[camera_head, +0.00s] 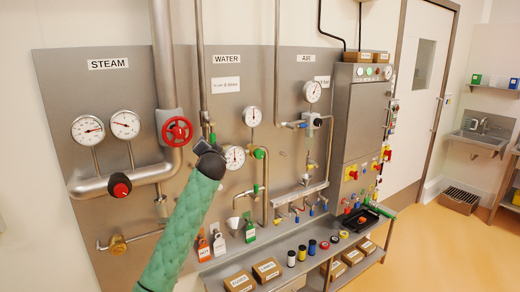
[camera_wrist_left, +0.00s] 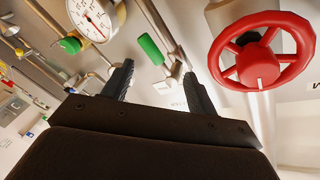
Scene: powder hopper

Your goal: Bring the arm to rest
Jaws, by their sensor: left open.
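My left arm, in a green sleeve, rises from the bottom in the head view. Its dark left gripper (camera_head: 207,148) is in front of the steel wall panel (camera_head: 75,165), right of and slightly below the red handwheel (camera_head: 177,131). In the left wrist view the left gripper (camera_wrist_left: 160,78) has its two black fingers apart with nothing held between them. The red handwheel (camera_wrist_left: 262,62) shows there to the right of the fingers, apart from them. My right gripper is in neither view.
The panel carries pipes, several gauges (camera_head: 88,130), a red-black knob (camera_head: 119,185) and green-handled valves. Below, a shelf holds boxes (camera_head: 268,269), small jars (camera_head: 312,247) and a black tray (camera_head: 361,220). A grey cabinet (camera_head: 360,125) stands right. Orange floor (camera_head: 440,245) is open at right.

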